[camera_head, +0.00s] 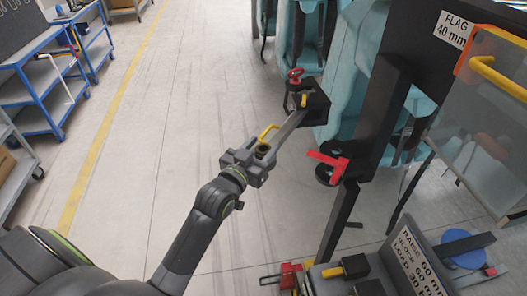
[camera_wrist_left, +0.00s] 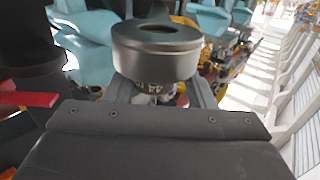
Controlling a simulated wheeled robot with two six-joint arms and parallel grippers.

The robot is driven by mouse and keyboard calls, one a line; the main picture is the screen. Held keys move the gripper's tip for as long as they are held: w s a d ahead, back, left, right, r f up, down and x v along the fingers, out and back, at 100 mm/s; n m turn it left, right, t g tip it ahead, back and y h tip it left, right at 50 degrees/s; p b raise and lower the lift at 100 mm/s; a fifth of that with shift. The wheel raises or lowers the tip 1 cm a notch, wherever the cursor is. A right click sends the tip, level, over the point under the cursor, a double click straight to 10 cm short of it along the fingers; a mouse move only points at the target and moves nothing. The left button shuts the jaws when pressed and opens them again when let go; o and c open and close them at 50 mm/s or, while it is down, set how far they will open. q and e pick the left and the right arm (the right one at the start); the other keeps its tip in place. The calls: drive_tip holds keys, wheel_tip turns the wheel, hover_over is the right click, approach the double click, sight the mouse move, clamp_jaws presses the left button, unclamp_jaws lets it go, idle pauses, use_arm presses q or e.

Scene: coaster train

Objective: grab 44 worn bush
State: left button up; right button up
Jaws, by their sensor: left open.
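The worn bush (camera_wrist_left: 157,55) is a dark grey metal cylinder with a wide collar and a hole in its top. In the left wrist view it stands upright just ahead of my left gripper, and the marking 44 shows on its narrower lower part. My left gripper (camera_wrist_left: 160,92) is open, with its fingers on either side of that lower part. Whether they touch it I cannot tell. In the head view the bush (camera_head: 262,149) is a small dark round shape at my left gripper (camera_head: 257,160). My right gripper is not in view.
A grey bar with a yellow handle (camera_head: 268,132) runs from there to a black block (camera_head: 314,103) with a red knob. A red flag piece (camera_head: 327,160) is to the right. A bench (camera_head: 425,262) with a lettered sign is at lower right. Blue trolleys (camera_head: 38,85) stand far left; floor between is clear.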

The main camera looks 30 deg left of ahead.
use_arm(q)
drive_tip(key=shift+w, duration=0.2)
drive_tip(key=c, duration=0.9)
drive_tip(key=shift+r, duration=0.1)
